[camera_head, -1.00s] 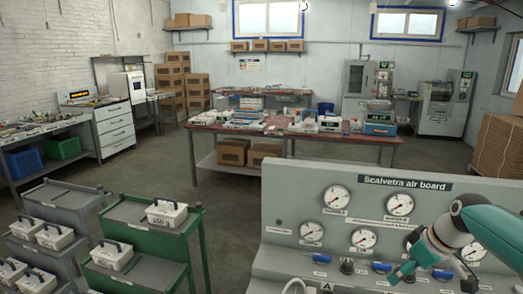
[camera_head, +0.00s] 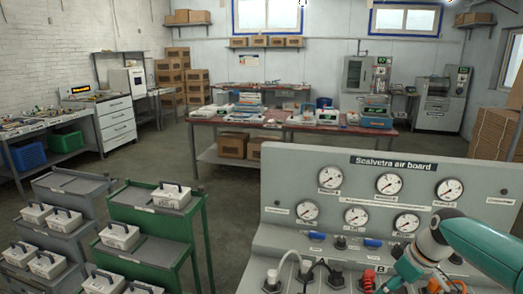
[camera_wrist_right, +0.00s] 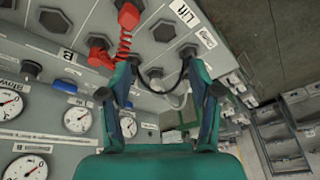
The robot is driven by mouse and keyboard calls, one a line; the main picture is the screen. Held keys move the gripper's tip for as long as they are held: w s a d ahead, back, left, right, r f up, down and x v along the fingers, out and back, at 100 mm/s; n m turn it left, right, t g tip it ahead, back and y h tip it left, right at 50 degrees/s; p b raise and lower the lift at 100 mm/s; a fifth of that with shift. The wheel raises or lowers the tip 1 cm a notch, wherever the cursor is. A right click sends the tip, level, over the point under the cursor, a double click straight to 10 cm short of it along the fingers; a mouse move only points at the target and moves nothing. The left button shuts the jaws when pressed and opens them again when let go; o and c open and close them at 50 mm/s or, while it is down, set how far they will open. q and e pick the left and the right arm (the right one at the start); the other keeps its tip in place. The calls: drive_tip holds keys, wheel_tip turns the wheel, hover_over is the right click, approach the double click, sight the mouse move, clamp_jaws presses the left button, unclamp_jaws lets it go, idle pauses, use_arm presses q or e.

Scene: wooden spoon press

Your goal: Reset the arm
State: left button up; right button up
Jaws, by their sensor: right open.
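The grey air board (camera_head: 280,181) with several round gauges stands at the lower right of the head view. My right arm reaches over its right side, with the right gripper (camera_head: 397,277) low in front of the panel. In the right wrist view the right gripper (camera_wrist_right: 163,78) has its two fingers spread apart with nothing between the tips. Black plugs, cables and the word "Lift" show beyond the fingers. A red coiled cord (camera_wrist_right: 125,45) runs beside the left finger; whether they touch I cannot tell. My left gripper is not in view.
A green cart (camera_head: 150,222) and a grey cart (camera_head: 70,185) with white labelled boxes stand at the left. A workbench (camera_head: 215,158) with instruments stands behind the board. Bare floor lies between the carts and the bench.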

drive_tip(key=s+a+f+g+b, duration=0.15)
drive_tip(key=s+a+f, duration=0.3)
drive_tip(key=f, duration=0.45)
drive_tip(key=s+a+f+g+y+b, duration=0.1)
drive_tip(key=s+a+f+g, duration=0.15)
drive_tip(key=s+f, duration=0.45)
drive_tip(key=s+a+f+g+b, duration=0.15)
drive_tip(key=a+f, duration=0.35)
drive_tip(key=f, duration=0.7)
drive_tip(key=s+a+f+m+t+b, duration=0.1)
drive_tip(key=s+a+f+m+t, duration=0.1)
drive_tip(key=s, duration=0.5)
drive_tip(key=s+a+f+m+t+b, duration=0.1)
drive_tip(key=s+a+f+m, duration=0.3)
drive_tip(key=s+f+m, duration=0.2)
wheel_tip(320, 180, down, 2)
drive_tip(key=shift+s+a+m+t, duration=0.3)
drive_tip(key=shift+s+a+t, duration=0.05)
drive_tip(key=shift+s, duration=0.25)
drive_tip(key=shift+d, duration=0.1)
